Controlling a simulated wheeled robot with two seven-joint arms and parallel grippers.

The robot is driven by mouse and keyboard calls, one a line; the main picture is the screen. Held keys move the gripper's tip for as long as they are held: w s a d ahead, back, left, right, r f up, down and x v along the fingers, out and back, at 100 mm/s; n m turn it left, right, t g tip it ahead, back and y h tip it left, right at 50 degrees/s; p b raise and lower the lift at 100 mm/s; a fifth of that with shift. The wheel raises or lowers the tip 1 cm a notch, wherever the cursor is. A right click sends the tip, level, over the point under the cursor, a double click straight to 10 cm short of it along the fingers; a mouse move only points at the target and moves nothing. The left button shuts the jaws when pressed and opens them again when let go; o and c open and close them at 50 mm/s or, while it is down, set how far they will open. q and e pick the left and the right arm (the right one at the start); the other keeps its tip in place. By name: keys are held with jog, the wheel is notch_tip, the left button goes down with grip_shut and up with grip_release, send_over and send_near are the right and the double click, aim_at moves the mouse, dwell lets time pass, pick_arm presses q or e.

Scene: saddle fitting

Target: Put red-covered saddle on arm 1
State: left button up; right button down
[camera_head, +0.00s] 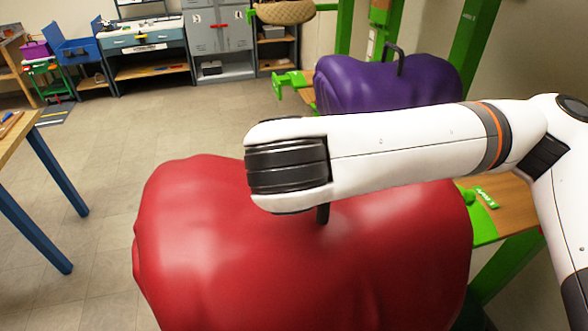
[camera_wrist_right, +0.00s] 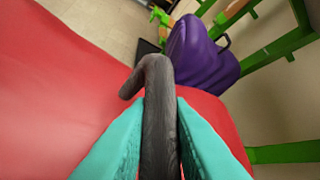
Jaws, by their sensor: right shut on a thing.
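The red-covered saddle (camera_head: 300,265) fills the lower middle of the head view, close to me. Its red cover also shows in the right wrist view (camera_wrist_right: 50,90). In the right wrist view, my right gripper (camera_wrist_right: 158,125) has its teal fingers shut on the dark handle (camera_wrist_right: 157,85) of the red-covered saddle. In the head view my right arm crosses above the saddle and hides these fingers. Arm 1 cannot be told apart from the other green rack parts. My left gripper is in neither view.
A purple-covered saddle (camera_head: 390,82) sits on the green rack behind, also in the right wrist view (camera_wrist_right: 200,55). A green fitting (camera_head: 484,198) and wooden board are at right. A tan saddle (camera_head: 285,12) is farther back. A table (camera_head: 40,130) stands left; floor between is clear.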

jog(key=w+d+f+b, duration=0.1)
jog(key=w+d, duration=0.3)
jog(key=d, duration=1.2)
jog(key=w+d+f+b, duration=0.2)
jog(key=w+d, duration=0.3)
jog(key=d, duration=1.2)
jog(key=w+d+f+b, duration=0.1)
jog(key=w+d, duration=0.4)
jog(key=d, duration=1.2)
jog(key=shift+w+d+f+b, duration=0.2)
jog(key=shift+w+f+b, duration=0.05)
jog(key=shift+b, duration=0.1)
dwell(0.8)
